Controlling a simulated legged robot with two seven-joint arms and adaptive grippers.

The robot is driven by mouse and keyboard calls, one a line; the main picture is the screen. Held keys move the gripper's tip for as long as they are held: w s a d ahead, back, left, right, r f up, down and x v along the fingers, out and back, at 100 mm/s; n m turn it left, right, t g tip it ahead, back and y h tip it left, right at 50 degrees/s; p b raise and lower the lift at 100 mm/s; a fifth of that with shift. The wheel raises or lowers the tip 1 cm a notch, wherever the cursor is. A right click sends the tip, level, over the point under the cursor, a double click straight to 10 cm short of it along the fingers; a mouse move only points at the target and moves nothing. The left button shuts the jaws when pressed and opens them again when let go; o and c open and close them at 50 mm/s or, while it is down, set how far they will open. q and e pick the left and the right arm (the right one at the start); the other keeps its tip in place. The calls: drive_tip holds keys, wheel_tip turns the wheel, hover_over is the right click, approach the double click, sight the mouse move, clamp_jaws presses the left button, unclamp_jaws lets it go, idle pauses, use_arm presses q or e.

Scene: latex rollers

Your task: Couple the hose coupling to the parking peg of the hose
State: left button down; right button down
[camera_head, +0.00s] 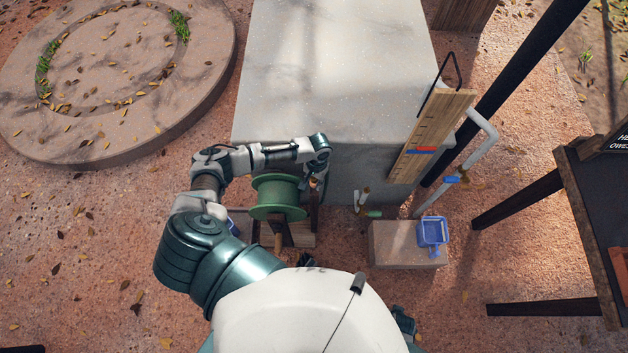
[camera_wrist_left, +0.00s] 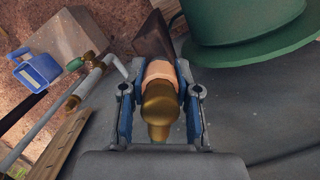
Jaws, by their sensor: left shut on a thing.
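My left gripper (camera_head: 320,172) is beside the green hose reel (camera_head: 278,195), at the front edge of the pale block. In the left wrist view its two blue-padded fingers (camera_wrist_left: 161,105) are closed on the brass hose coupling (camera_wrist_left: 160,107). A pale tan round piece (camera_wrist_left: 160,70) shows at the coupling's far end. I cannot tell whether this is the parking peg or part of the coupling. A dark wooden post (camera_wrist_left: 153,40) of the reel's stand is just beyond. The reel flange (camera_wrist_left: 250,45) is to the right of the gripper. My right gripper is out of view.
A large pale block (camera_head: 335,75) stands behind the reel. A dark table (camera_head: 590,220) is at far right.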

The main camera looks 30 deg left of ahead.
use_arm(q)
drive_tip(key=shift+f, duration=0.3)
drive_tip(key=c, duration=0.7)
unclamp_jaws()
drive_tip(key=shift+c, duration=0.2)
drive_tip(key=shift+r, duration=0.2)
drive_tip(key=r, duration=0.3)
drive_tip(key=w+r, duration=0.1)
drive_tip(key=r, duration=0.3)
drive_tip(key=w+r, duration=0.1)
drive_tip(key=r, duration=0.3)
drive_tip(key=shift+r, duration=0.15)
drive_tip(key=shift+s, duration=0.1)
